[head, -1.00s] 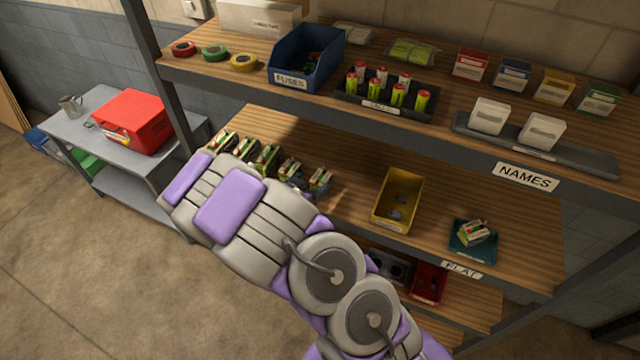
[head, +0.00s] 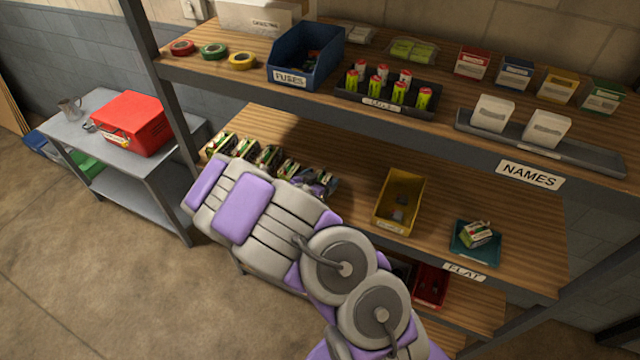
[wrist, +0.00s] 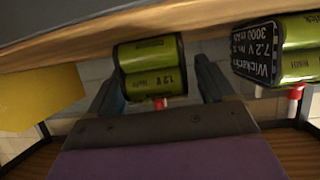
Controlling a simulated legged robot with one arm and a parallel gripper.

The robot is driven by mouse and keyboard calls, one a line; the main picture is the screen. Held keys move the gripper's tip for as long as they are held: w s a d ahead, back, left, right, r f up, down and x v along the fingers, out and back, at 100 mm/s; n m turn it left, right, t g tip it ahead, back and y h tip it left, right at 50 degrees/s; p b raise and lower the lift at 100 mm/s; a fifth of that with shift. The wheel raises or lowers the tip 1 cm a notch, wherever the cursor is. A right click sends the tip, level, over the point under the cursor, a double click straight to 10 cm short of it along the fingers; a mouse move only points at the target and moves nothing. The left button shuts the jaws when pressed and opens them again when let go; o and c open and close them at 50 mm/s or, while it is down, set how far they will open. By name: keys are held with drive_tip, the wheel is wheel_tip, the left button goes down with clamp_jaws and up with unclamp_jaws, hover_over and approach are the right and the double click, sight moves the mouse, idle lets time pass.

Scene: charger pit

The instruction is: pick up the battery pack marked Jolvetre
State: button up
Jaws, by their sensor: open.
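Several green battery packs (head: 268,158) stand in a row on the left part of the middle shelf in the head view. In the wrist view, one green pack (wrist: 150,62) showing "1.2 V" cells lies between the two dark fingers of my gripper (wrist: 160,80). The gripper is open, with a gap to the pack on the right side. I cannot read the name Jolvetre on any pack. My arm hides the gripper in the head view.
A yellow bin (head: 398,200) and a teal tray (head: 476,240) holding a pack, beside the FLAT label, stand farther right on that shelf. The upper shelf (head: 440,130) is close above. A table with a red box (head: 132,122) stands left.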

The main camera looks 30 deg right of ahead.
drive_tip(key=c, duration=1.4)
drive_tip(key=shift+r, duration=0.1)
